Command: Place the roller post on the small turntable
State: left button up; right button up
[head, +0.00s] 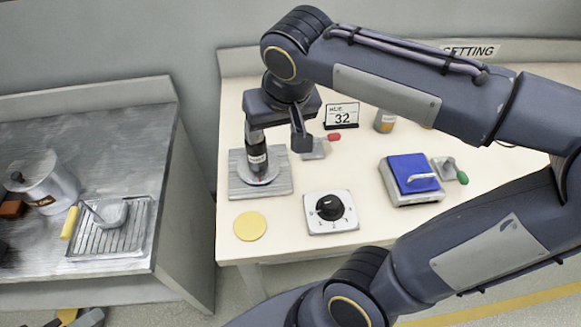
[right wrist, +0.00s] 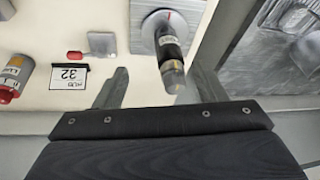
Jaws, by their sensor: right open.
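The roller post (head: 257,157) is a dark cylinder with a white label. It stands roughly upright on a small round silver turntable (head: 262,178), on a grey square plate. My right gripper (head: 279,134) is open at the post's upper end. In the right wrist view the post's near end lies between the fingers (right wrist: 160,88), closer to the right finger. Contact cannot be told. The gripper hides the post's top in the head view. My left gripper is not in view.
A dial box (head: 331,211), a yellow disc (head: 250,226) and a blue-topped box (head: 411,178) lie nearby. A "32" card (head: 342,116) and a small bottle (head: 385,121) stand behind. A lower grey bench (head: 100,122) at left holds a pot and a rack.

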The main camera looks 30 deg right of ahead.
jog(key=s+f+n+t+y, duration=0.1)
jog(key=s+f+y, duration=0.2)
jog(key=s+f, duration=0.5)
jog(key=s+a, duration=0.1)
jog(key=s, duration=0.2)
jog(key=shift+s+f+t+y, duration=0.3)
jog(key=shift+s+f+y, duration=0.05)
jog(key=shift+s+y, duration=0.05)
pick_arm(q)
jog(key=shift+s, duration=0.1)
